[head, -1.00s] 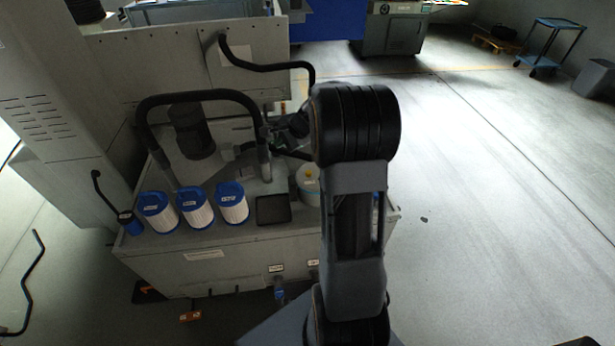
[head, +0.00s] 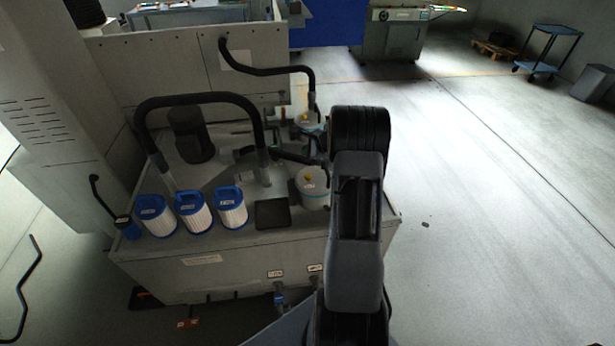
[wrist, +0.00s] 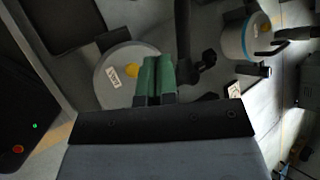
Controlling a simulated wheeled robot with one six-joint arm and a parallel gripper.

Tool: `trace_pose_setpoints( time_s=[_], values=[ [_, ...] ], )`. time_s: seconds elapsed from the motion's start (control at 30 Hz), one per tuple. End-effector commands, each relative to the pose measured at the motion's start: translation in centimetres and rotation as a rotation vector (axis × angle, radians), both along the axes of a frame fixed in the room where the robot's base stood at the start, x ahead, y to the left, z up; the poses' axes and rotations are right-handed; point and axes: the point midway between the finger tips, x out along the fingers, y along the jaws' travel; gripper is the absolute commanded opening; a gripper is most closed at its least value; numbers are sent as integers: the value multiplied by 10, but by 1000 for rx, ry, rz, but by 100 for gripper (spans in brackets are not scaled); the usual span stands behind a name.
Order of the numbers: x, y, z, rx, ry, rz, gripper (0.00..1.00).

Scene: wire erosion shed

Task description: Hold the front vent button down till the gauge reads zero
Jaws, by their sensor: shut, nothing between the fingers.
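The front canister (head: 314,196) is pale and round, with a yellow button (head: 309,185) on its lid. In the wrist view its lid (wrist: 112,88) has a white label, and the yellow button (wrist: 131,70) shows just left of my fingertips. My gripper (wrist: 157,62) has green fingers, shut and empty, over the lid's right side. I cannot tell how high they are above it. A second canister (wrist: 232,42) with a blue band and yellow button (wrist: 253,28) stands behind. In the head view my arm hides most of the gripper. No gauge reading is legible.
A black tray (head: 272,213) lies left of the front canister. Several white filters with blue caps (head: 193,212) stand further left. A black hose (head: 200,97) arches over the bench. A dark fitting (wrist: 209,58) is right of my fingers.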

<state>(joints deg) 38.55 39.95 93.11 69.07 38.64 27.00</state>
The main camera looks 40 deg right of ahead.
Motion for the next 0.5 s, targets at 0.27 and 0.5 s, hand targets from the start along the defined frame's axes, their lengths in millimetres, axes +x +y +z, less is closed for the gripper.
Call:
trace_pose_setpoints(
  time_s=[0.27,0.5],
  values=[
    [0,0,-14,0,1,1,0],
    [0,0,-40,1,2,1,0]
  ],
)
